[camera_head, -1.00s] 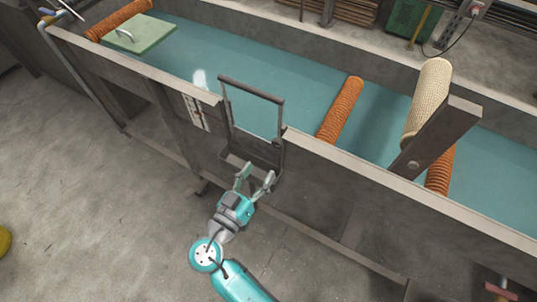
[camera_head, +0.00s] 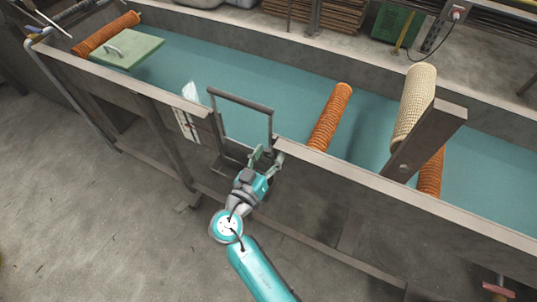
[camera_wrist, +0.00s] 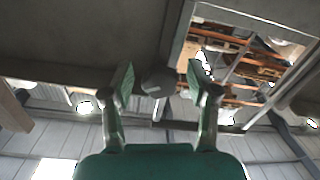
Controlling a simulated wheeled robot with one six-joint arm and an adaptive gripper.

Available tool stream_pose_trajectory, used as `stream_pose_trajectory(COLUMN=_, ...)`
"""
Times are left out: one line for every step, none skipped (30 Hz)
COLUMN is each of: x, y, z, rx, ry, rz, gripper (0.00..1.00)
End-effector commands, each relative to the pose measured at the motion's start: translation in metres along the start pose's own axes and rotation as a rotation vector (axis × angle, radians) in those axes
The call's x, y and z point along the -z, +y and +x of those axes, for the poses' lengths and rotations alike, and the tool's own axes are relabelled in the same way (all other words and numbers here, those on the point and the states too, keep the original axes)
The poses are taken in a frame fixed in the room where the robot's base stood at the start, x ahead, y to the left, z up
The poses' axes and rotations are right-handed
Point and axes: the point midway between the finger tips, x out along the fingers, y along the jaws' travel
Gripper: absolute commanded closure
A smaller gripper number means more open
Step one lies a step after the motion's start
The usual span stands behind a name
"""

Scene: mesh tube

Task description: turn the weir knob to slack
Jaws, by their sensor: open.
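The weir frame (camera_head: 241,98), a dark metal upright frame, stands in the near wall of the water tank in the head view. My gripper (camera_head: 267,155) is at the lower right part of this frame, on the outer side of the wall. In the wrist view a grey rounded knob (camera_wrist: 158,81) lies between the two spread green-padded fingers of my gripper (camera_wrist: 160,92). I cannot tell whether a finger touches it. The knob's marks or setting cannot be read. In the head view the knob is hidden behind my gripper.
Orange ribbed rollers (camera_head: 330,118), a pale mesh tube (camera_head: 413,105) and a green lid (camera_head: 127,48) are at the tank. The floor (camera_head: 90,220) before the tank is largely clear.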

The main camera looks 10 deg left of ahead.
Motion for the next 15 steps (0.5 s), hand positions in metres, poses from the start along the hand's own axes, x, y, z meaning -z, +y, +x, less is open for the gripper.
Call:
stream_pose_trajectory(x=0.0, y=0.0, z=-0.0002, rx=0.0, ry=0.0, rz=0.0, gripper=0.41)
stream_pose_trajectory(x=0.0, y=0.0, z=-0.0002, rx=0.0, ry=0.0, rz=0.0, gripper=0.43)
stream_pose_trajectory(x=0.0, y=0.0, z=-0.0002, rx=0.0, ry=0.0, rz=0.0, gripper=0.53)
stream_pose_trajectory(x=0.0, y=0.0, z=-0.0003, rx=0.0, ry=0.0, rz=0.0, gripper=0.61)
stream_pose_trajectory(x=0.0, y=0.0, z=-0.0003, rx=0.0, ry=0.0, rz=0.0, gripper=0.68)
stream_pose_trajectory(x=0.0, y=0.0, z=-0.0003, rx=0.0, ry=0.0, rz=0.0, gripper=0.78)
stream_pose_trajectory(x=0.0, y=0.0, z=-0.0004, rx=0.0, ry=0.0, rz=0.0, gripper=0.86)
stream_pose_trajectory(x=0.0, y=0.0, z=-0.0004, rx=0.0, ry=0.0, rz=0.0, gripper=0.93)
stream_pose_trajectory(x=0.0, y=0.0, z=-0.0004, rx=0.0, ry=0.0, rz=0.0, gripper=1.0)
stream_pose_trajectory(x=0.0, y=0.0, z=-0.0004, rx=0.0, ry=0.0, rz=0.0, gripper=1.0)
stream_pose_trajectory(x=0.0, y=0.0, z=-0.0004, rx=0.0, ry=0.0, rz=0.0, gripper=1.0)
stream_pose_trajectory(x=0.0, y=0.0, z=-0.0004, rx=0.0, ry=0.0, rz=-0.005, gripper=1.0)
stream_pose_trajectory(x=0.0, y=0.0, z=-0.0004, rx=0.0, ry=0.0, rz=-0.013, gripper=1.0)
stream_pose_trajectory(x=0.0, y=0.0001, z=-0.0004, rx=0.0, ry=0.0, rz=-0.024, gripper=1.0)
stream_pose_trajectory(x=0.0, y=0.0002, z=-0.0004, rx=0.0, ry=0.0, rz=-0.046, gripper=1.0)
